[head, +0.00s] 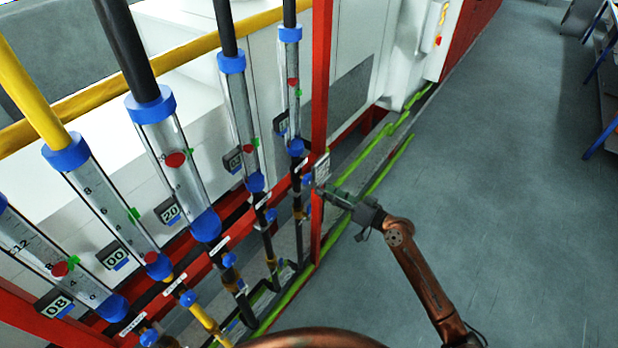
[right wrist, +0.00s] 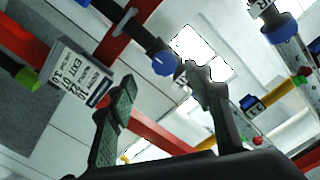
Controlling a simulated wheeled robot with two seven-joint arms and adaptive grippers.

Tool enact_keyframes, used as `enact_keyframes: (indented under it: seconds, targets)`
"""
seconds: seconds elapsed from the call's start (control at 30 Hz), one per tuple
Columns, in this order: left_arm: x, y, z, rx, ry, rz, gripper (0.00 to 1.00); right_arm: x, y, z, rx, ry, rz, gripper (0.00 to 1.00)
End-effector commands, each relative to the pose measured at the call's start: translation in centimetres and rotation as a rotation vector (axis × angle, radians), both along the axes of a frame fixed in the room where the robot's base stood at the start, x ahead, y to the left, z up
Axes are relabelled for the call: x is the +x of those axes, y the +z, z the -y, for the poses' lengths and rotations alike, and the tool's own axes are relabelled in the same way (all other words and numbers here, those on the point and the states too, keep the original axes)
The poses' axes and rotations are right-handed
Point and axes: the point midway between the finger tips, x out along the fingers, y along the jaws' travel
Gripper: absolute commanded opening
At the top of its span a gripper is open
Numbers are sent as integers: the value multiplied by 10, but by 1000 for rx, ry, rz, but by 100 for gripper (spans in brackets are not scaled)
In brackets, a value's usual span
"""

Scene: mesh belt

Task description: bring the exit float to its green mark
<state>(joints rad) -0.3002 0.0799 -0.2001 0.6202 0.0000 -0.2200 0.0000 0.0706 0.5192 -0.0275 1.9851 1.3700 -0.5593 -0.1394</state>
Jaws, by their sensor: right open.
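Several clear flow tubes with blue collars stand in a row, each with a red float and a green mark. The farthest tube (head: 290,60) has its red float (head: 292,82) a little above its green mark (head: 298,92). Which tube is the exit one is not clearly labelled in the head view. In the right wrist view a placard (right wrist: 75,75) seems to read "EXIT". My right gripper (head: 326,190) is open and empty by the red post. In the wrist view a blue knob (right wrist: 165,63) shows beyond and between its fingers (right wrist: 165,98). My left gripper is out of view.
A red post (head: 318,90) rises beside my right gripper, with a placard (head: 321,170) on it. Green pipes (head: 392,160) run low along the floor. Other tubes, including one on a yellow pipe (head: 30,85), stand left.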

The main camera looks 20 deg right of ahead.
Motion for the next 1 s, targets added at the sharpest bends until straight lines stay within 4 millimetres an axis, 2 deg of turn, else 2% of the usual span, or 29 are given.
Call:
enact_keyframes:
  seconds: [0.13, 0.53, 0.93, 1.0]
  targets:
    - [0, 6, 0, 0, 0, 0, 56, 8, 10, -11, 7, 12, 9, 47]
    - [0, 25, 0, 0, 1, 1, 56, 53, 8, -45, 5, 8, 8, 47]
    - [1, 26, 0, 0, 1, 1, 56, 60, 6, -50, 3, 8, 7, 47]
    - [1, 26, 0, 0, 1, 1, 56, 60, 6, -50, 3, 8, 7, 42]
